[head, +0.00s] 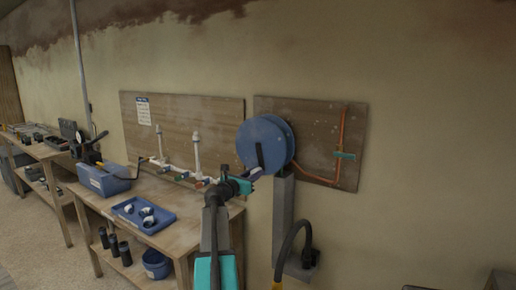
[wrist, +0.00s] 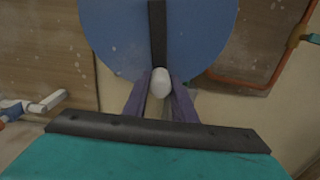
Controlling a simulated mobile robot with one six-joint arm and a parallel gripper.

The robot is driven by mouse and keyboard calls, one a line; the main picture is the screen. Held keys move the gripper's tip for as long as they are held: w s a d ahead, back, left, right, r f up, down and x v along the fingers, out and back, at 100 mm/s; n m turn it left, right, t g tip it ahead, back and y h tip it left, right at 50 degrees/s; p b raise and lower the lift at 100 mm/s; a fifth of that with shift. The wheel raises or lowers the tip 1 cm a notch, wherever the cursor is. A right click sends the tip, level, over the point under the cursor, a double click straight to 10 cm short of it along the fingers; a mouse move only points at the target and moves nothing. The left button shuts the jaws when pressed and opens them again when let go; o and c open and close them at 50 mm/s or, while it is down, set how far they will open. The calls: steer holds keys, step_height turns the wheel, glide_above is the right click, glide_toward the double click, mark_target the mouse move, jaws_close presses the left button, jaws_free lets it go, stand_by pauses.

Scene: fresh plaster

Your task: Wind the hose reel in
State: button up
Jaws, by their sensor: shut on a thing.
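The blue hose reel (head: 262,143) stands on a grey post in front of a wooden wall board. In the wrist view its round blue face (wrist: 197,40) fills the top, with a dark crank arm (wrist: 157,30) running down it. A white rounded crank knob (wrist: 160,82) is at the lower end of the arm. My gripper (wrist: 160,92) is shut on the knob, one finger on each side. In the head view my gripper (head: 258,174) reaches the lower part of the reel, and the knob is hidden there. I cannot make out the hose on the reel.
A workbench (head: 187,232) at the left holds a blue tray (head: 165,221) with white fittings, a blue bin (head: 117,184) and white pipework (head: 197,152). A copper pipe (head: 339,142) with a teal valve runs on the board at right. A dark curved hose (head: 284,243) stands below the reel.

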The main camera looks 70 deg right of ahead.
steer(key=shift+r, duration=0.1)
steer(key=shift+w+d, duration=0.25)
steer(key=shift+w, duration=0.8)
steer(key=o, duration=1.1)
steer(key=shift+w, duration=0.15)
steer(key=shift+o, duration=0.2)
steer(key=shift+a+f, duration=0.1)
steer(key=shift+f, duration=0.1)
steer(key=v, duration=0.8)
steer(key=shift+a+b, duration=0.4)
steer(key=shift+b, duration=0.05)
